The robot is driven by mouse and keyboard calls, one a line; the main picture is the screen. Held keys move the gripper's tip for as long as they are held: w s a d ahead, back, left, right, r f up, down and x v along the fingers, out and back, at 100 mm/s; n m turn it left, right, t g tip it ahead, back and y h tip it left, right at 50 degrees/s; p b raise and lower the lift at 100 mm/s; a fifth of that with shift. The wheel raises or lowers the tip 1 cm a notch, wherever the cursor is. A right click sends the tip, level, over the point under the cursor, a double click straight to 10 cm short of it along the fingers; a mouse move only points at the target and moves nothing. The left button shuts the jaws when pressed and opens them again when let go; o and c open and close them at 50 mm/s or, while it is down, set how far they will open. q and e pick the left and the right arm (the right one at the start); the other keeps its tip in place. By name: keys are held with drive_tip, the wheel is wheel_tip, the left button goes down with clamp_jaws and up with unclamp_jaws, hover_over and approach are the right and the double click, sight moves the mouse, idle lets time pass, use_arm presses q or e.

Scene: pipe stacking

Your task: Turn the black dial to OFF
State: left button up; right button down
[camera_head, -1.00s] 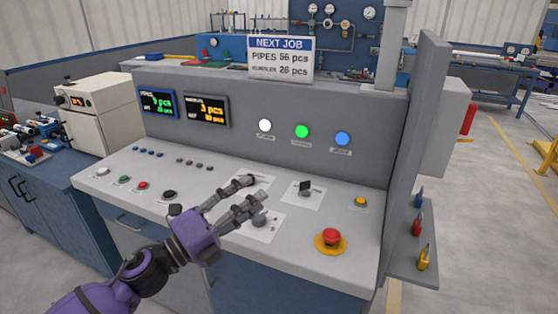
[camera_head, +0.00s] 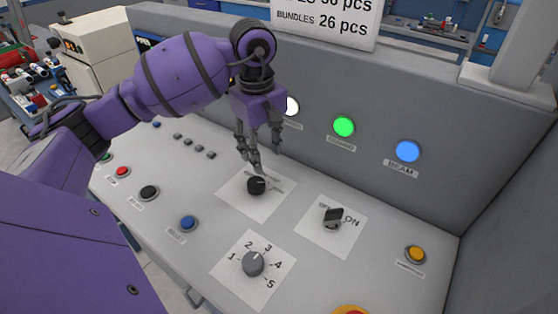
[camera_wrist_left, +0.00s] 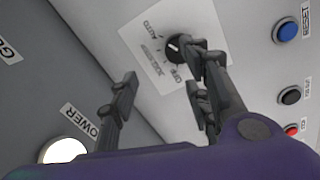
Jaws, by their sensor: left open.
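The black dial (camera_head: 256,186) sits on a white label plate on the sloping control panel. In the left wrist view the black dial (camera_wrist_left: 176,47) shows with the words AUTO and OFF printed beside it; a middle word is hard to read. I cannot tell clearly which word its mark points to. My left gripper (camera_head: 263,160) is open and points down just above the dial, partly covering its plate. In the left wrist view, the fingers of the left gripper (camera_wrist_left: 162,84) are apart, with one side close by the dial; contact cannot be told. My right gripper is not in view.
A black-handled switch (camera_head: 333,216) marked ON is to the right of the dial. A grey numbered dial (camera_head: 253,263) is in front. A blue button (camera_head: 188,223) is at left, a yellow button (camera_head: 415,254) at right. An upright panel with lamps (camera_head: 344,127) rises behind.

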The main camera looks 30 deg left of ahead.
sight(258, 181)
use_arm(q)
drive_tip(key=s, duration=0.3)
drive_tip(key=shift+s+a+f+m, duration=0.1)
drive_tip(key=shift+s+f+m, duration=0.05)
drive_tip(key=shift+f+m, duration=0.15)
drive_tip(key=f, duration=0.3)
drive_tip(key=w+f, duration=0.1)
drive_tip(key=f, duration=0.1)
drive_tip(key=shift+a+f+p, duration=0.1)
drive_tip(key=shift+f+p, duration=0.1)
drive_tip(key=shift+p, duration=0.1)
drive_tip(key=shift+s+f, duration=0.1)
drive_tip(key=shift+f, duration=0.5)
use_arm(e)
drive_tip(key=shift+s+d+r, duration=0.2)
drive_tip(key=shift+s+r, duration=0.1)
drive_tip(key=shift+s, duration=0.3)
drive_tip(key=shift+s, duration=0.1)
use_arm(q)
drive_tip(key=c, duration=1)
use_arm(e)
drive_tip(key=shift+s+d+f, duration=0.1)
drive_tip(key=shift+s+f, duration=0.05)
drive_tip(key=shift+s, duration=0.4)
